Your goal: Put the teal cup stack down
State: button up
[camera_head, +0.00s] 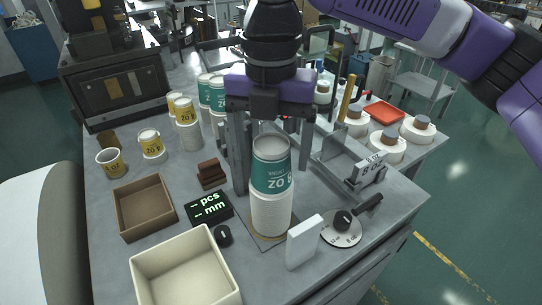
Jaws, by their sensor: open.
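The teal cup stack (270,180) stands upright near the front middle of the grey table. It has a teal band above several white nested rims, and its base is on a thin square plate (262,241). My gripper (271,178) points down from above, with its fingers apart. One finger is left of the upper stack and the other is at its right, both partly behind it. I cannot tell whether either finger touches the cups.
A white upright block (303,242) and a dial (342,228) stand close right of the stack. A display box (209,207) and brown blocks (211,174) are left. A cream bin (187,270) and brown tray (144,207) lie front left. More cups (187,112) stand behind.

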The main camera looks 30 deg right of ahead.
notch_tip(320, 180, up, 10)
jog(key=shift+r, duration=0.1)
dwell(0.7)
